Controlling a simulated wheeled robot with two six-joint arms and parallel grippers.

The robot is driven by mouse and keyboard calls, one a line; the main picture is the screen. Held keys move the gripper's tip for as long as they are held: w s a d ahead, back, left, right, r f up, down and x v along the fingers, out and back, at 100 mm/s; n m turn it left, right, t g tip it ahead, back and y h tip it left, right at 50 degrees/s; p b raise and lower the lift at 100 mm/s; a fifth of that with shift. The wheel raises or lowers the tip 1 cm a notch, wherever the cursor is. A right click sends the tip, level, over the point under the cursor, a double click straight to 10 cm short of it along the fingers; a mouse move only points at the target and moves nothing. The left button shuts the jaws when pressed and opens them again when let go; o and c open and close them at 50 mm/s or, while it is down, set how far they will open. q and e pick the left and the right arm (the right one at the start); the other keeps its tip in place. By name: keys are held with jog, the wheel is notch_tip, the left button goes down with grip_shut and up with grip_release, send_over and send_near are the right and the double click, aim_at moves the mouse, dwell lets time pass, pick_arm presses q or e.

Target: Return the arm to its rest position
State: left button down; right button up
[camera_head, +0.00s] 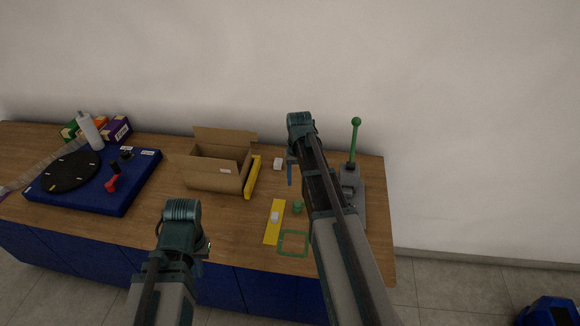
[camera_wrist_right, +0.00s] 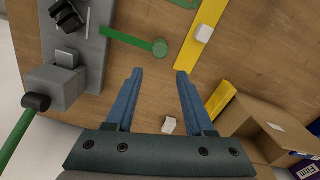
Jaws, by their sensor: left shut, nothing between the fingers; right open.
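My right arm reaches over the right part of the wooden table. My right gripper (camera_head: 290,173) points down there, mostly hidden behind its wrist in the head view. In the right wrist view its two blue fingers (camera_wrist_right: 157,85) are wide apart with nothing between them. A green round-ended piece (camera_wrist_right: 160,48) shows just beyond the fingertips; it also shows in the head view (camera_head: 297,207). My left gripper (camera_head: 207,246) is low at the table's front edge, shut and empty, and largely hidden by its own wrist.
A grey fixture with a green lever (camera_head: 355,140) stands at the table's right end. An open cardboard box (camera_head: 213,178), yellow strips (camera_head: 273,222) and a white block (camera_head: 278,163) lie left of the right arm. A blue board with a black disc (camera_head: 120,190) is far left.

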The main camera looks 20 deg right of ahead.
jog(key=s+a+f+n+b, duration=0.1)
jog(key=s+a+n, duration=0.2)
jog(key=s+a, duration=0.7)
jog(key=s+a+f+n+h+b, duration=0.1)
jog(key=s+a+n, duration=0.3)
jog(key=s+a, duration=0.5)
jog(key=a, duration=0.5)
jog(key=shift+s+a+f, duration=0.15)
jog(key=shift+s+a, duration=0.25)
